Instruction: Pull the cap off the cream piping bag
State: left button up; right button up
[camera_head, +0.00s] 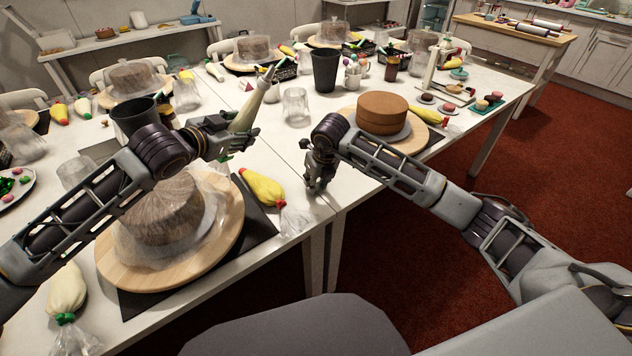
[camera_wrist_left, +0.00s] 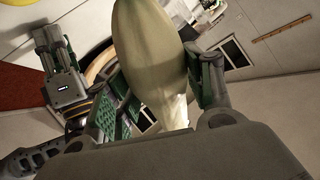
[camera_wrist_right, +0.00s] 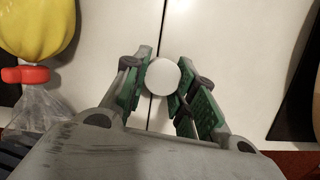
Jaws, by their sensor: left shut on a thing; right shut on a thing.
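My left gripper (camera_head: 238,143) is shut on the cream piping bag (camera_head: 246,112), which is tilted above the table. In the left wrist view the pale bag (camera_wrist_left: 150,45) fills the space between the green-padded fingers. My right gripper (camera_head: 314,180) is low over the table near its front edge, to the right of the bag and apart from it. In the right wrist view a small white round cap (camera_wrist_right: 162,76) is pinched between its fingers. The head view does not show the cap clearly.
A covered cake on a wooden board (camera_head: 222,247) and a yellow piping bag (camera_head: 262,188) lie near the left arm. A clear glass (camera_head: 296,106) and dark cup (camera_head: 325,70) stand behind. A brown cake (camera_head: 382,108) is near the right arm.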

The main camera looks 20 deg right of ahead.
aim_at(237, 117)
pick_arm(q)
jog(key=shift+f, duration=0.1)
pick_arm(e)
jog(key=shift+f, duration=0.25)
jog(key=o, duration=1.1)
jog(key=shift+r, duration=0.1)
pick_arm(q)
jog(key=shift+r+p, duration=1.7)
jog(key=shift+r, duration=0.05)
pick_arm(e)
jog(key=shift+r, duration=2.95)
